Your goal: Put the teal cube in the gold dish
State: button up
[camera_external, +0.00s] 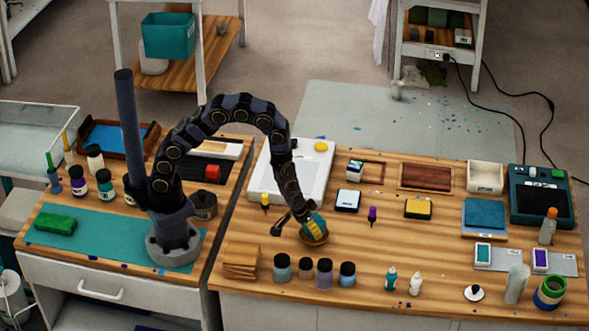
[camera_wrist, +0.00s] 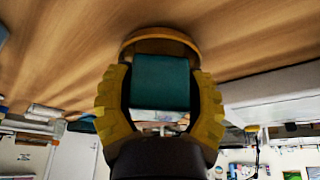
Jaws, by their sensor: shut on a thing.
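The teal cube (camera_wrist: 160,82) sits between the two yellow fingers of my gripper (camera_wrist: 160,100) in the wrist view, and the fingers are shut on it. The gold dish (camera_wrist: 160,38) shows as a curved rim just beyond the cube. In the external view my gripper (camera_external: 313,226) points down at the gold dish (camera_external: 314,240) on the wooden bench, with the cube (camera_external: 319,217) partly hidden by the fingers. The cube is at or just over the dish. I cannot tell whether it touches the dish's floor.
Several jars (camera_external: 324,272) stand in front of the dish. A stack of wooden squares (camera_external: 242,262) lies to the left. A white tray (camera_external: 262,188) with a yellow round piece is behind. A white block (camera_external: 347,200) and a purple bottle (camera_external: 372,215) stand to the right.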

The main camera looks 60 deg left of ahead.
jog(key=shift+f, duration=0.5)
jog(key=o, duration=1.2)
jog(key=w+v, duration=0.1)
jog(key=v, duration=1.2)
jog(key=s+a+r+g, duration=0.2)
jog(key=s+a+r, duration=0.3)
jog(key=s+a, duration=0.1)
jog(key=s+a+r+g, duration=0.2)
jog(key=s+a+r, duration=0.3)
jog(key=s+a, duration=0.1)
jog(key=s+a+r+g, duration=0.2)
jog(key=s+a+r, duration=0.4)
jog(key=s+a, duration=0.1)
jog(key=shift+s+r, duration=0.1)
jog(key=shift+s, duration=0.05)
